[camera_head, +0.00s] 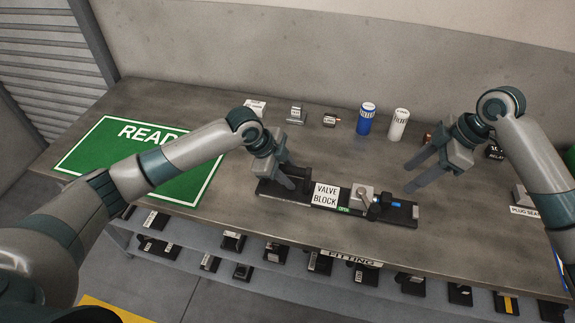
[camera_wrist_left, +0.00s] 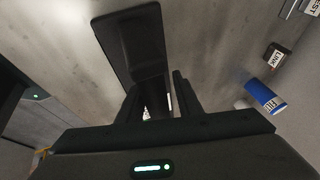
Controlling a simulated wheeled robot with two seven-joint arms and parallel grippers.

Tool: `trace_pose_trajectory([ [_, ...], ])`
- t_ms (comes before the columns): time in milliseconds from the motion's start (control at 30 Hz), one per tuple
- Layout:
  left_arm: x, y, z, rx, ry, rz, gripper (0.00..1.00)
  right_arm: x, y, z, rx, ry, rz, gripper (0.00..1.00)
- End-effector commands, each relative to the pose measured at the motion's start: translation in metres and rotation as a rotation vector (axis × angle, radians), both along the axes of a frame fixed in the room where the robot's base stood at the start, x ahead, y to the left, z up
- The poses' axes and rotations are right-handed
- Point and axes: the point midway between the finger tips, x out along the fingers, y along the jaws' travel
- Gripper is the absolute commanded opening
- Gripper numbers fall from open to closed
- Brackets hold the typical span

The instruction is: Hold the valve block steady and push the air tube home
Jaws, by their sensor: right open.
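The valve block (camera_head: 362,196) is a light grey block with a small lever, on a long black base plate (camera_head: 274,197) with a white VALVE BLOCK label. A short blue air tube (camera_head: 396,204) lies at its right side, by a dark fitting; how deep it sits is too small to tell. My left gripper (camera_head: 288,185) is low over the base's left end, left of the label. In the left wrist view its fingers (camera_wrist_left: 153,97) are apart, with the dark plate beyond; whether they hold anything is unclear. My right gripper (camera_head: 416,174) is open and empty, above and right of the tube.
Behind stand a blue can (camera_head: 366,118), a white can (camera_head: 397,125) and small labelled parts. A green READY mat (camera_head: 100,150) lies at left, partly behind my left arm. A PLUG SEAL part (camera_head: 524,197) is at right. Labelled parts sit on a shelf below the front edge.

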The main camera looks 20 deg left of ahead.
Motion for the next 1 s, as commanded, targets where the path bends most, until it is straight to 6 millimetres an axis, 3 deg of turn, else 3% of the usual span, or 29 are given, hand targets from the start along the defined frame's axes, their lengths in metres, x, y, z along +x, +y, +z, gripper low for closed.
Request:
trace_pose_trajectory([
  [33,-0.006,0.000,-0.008,0.006,0.016,-0.004,0.41,0.000,0.000,-0.001,0.000,0.000,0.000,0.47],
  [267,-0.006,0.000,-0.008,0.007,0.017,-0.004,0.41,0.000,0.000,-0.001,0.000,0.000,0.000,0.47],
  [567,-0.007,0.004,0.000,0.008,0.015,-0.003,0.41,0.000,0.000,-0.001,0.000,0.000,0.000,0.47],
  [1000,-0.020,0.030,0.067,0.003,0.000,-0.001,0.41,0.000,0.000,0.000,0.000,0.000,0.000,0.47],
])
